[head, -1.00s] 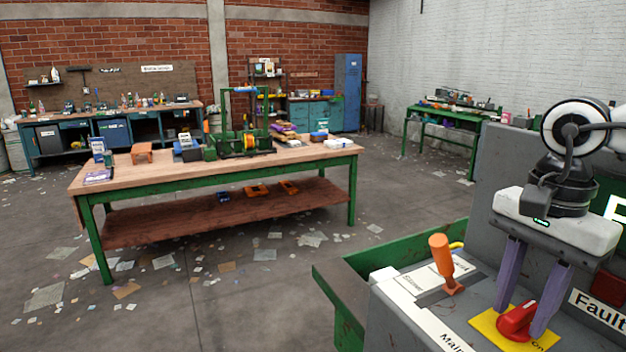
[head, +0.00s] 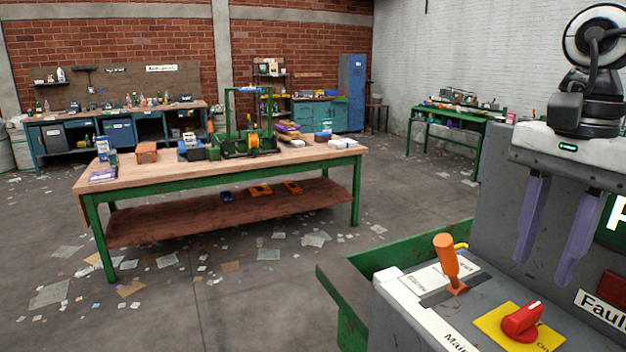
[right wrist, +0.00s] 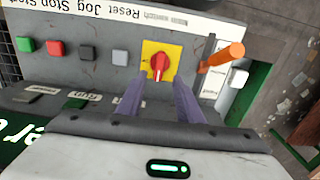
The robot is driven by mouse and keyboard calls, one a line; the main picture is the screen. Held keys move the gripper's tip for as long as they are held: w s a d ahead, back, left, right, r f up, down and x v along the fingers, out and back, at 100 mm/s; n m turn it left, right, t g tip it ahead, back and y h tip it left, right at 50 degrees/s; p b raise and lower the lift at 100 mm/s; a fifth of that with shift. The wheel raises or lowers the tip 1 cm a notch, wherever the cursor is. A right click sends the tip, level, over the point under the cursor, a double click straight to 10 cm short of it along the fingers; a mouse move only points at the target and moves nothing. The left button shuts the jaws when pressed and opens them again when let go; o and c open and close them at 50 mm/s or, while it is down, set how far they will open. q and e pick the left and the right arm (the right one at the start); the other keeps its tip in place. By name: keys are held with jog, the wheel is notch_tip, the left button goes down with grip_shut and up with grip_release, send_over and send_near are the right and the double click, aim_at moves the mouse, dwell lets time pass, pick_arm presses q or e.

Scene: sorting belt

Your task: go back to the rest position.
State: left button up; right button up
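My right gripper (head: 545,268) is open and empty at the right of the head view. Its two purple fingers hang above the grey control panel (head: 405,312), apart from the red rotary switch (head: 522,320). The switch sits on a yellow plate (head: 497,341). In the right wrist view, my right gripper (right wrist: 160,92) has its fingers spread, with the red switch (right wrist: 160,64) visible beyond and between them. An orange-handled lever (head: 446,258) stands on the panel to the left of the switch. My left gripper is not in view.
Green, red, grey and pale buttons (right wrist: 55,48) line the panel in the right wrist view. A green-framed belt edge (head: 400,255) lies behind the panel. A wooden workbench (head: 130,178) with several items stands further off. Paper-littered floor lies between.

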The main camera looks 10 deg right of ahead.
aim_at(526, 311)
notch_tip(526, 311, down, 8)
jog(key=shift+f, duration=0.15)
jog(key=shift+f+m, duration=0.1)
jog(key=shift+m, duration=0.9)
jog(key=m, duration=0.6)
jog(key=shift+m, duration=0.4)
